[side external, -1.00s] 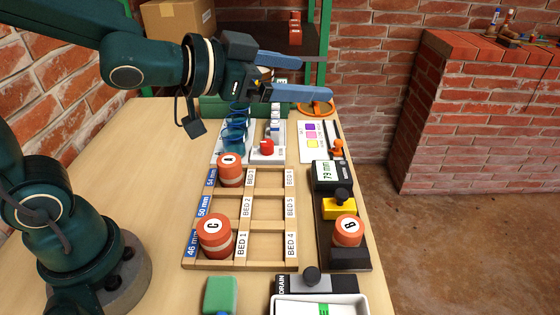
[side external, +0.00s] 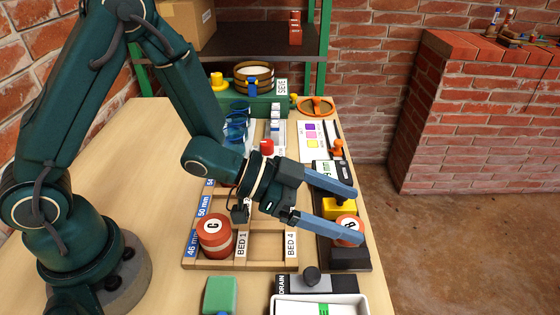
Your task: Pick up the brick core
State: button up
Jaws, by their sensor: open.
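An orange brick core marked B (side external: 350,220) rests on the dark measuring device at the right; the lower finger hides part of it. My gripper (side external: 357,216) is open, its two blue-grey fingers pointing right over the device. Core B shows between and behind the fingertips; whether they are level with it or above it I cannot tell. A second orange core with a pale band, marked C (side external: 214,234), stands in the front left compartment of the wooden tray (side external: 268,264). My arm hides the back left part of the tray.
The measuring device (side external: 350,258) has a yellow block (side external: 338,208) behind core B. In front are a white tray (side external: 320,305), a black drain block (side external: 300,284) and a green block (side external: 220,294). Blue cups (side external: 236,125) and a red knob (side external: 266,147) stand behind.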

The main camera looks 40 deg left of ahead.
aim_at(351, 225)
jog(key=shift+f, duration=1.35)
jog(key=shift+w+d+f, duration=0.15)
jog(key=shift+d+f, duration=0.05)
jog(key=shift+f, duration=0.05)
jog(key=shift+x, duration=2.2)
jog(key=shift+c, duration=0.3)
grip_shut()
